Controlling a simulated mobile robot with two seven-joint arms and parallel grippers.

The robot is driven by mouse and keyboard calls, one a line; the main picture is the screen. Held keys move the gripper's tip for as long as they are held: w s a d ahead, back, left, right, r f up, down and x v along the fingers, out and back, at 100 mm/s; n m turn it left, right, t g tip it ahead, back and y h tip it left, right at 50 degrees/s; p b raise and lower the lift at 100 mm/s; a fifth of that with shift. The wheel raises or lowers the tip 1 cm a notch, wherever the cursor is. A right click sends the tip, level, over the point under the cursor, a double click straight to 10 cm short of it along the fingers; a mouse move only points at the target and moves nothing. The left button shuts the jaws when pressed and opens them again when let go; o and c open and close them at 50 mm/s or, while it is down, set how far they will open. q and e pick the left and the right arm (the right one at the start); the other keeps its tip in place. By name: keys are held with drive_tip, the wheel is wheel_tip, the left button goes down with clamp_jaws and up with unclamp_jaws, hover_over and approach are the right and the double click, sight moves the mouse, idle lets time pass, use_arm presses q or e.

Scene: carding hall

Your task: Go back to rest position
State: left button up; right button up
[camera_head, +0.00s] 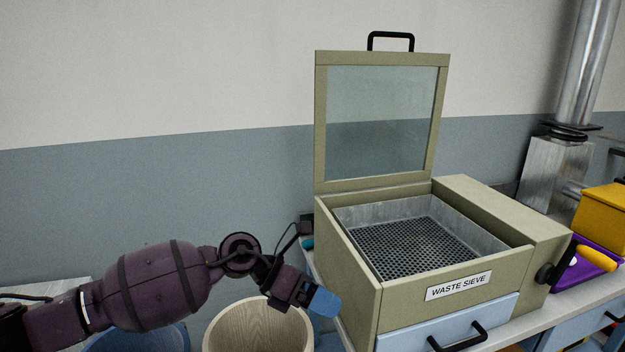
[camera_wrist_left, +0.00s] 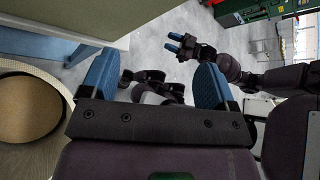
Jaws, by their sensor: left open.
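My left gripper (camera_head: 322,301) is left of the waste sieve's front corner, beside the box and above the floor bins. In the left wrist view its two blue fingers (camera_wrist_left: 152,84) stand wide apart with nothing between them. My right gripper (camera_wrist_left: 180,46) shows small in the left wrist view, with blue fingertips; its jaw state is too small to tell. The waste sieve (camera_head: 350,265) is a beige box with its glazed lid (camera_head: 380,120) standing up open. The perforated tray inside looks empty.
A pale wooden bin (camera_head: 258,325) stands below my left gripper, with a blue bin (camera_head: 140,340) to its left. A table (camera_head: 545,325) carries the sieve. A yellow box (camera_head: 603,212) and a purple item (camera_head: 590,272) with a yellow handle lie right of it. Grey floor shows in the left wrist view.

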use_arm(q)
wheel_tip(320, 180, up, 7)
drive_tip(key=w+n+t+h, duration=0.2)
drive_tip(key=n+t+h, duration=0.55)
drive_tip(key=n, duration=0.55)
drive_tip(key=a+f+n+t+y, duration=1.1)
drive_tip(key=a+f+n+y, duration=0.3)
drive_tip(key=n, duration=1.1)
drive_tip(key=s+a+f+n+g+y, duration=0.2)
drive_tip(key=s+a+f+n, duration=0.2)
drive_tip(key=s+a+f, duration=0.3)
drive_tip(key=s+a+f+n+g+y, duration=0.3)
drive_tip(key=s+a+f, duration=0.5)
drive_tip(key=s+f, duration=0.6)
drive_tip(key=shift+s+n+y, duration=0.35)
drive_tip(key=shift+s+n, duration=0.55)
drive_tip(key=shift+s, duration=1.3)
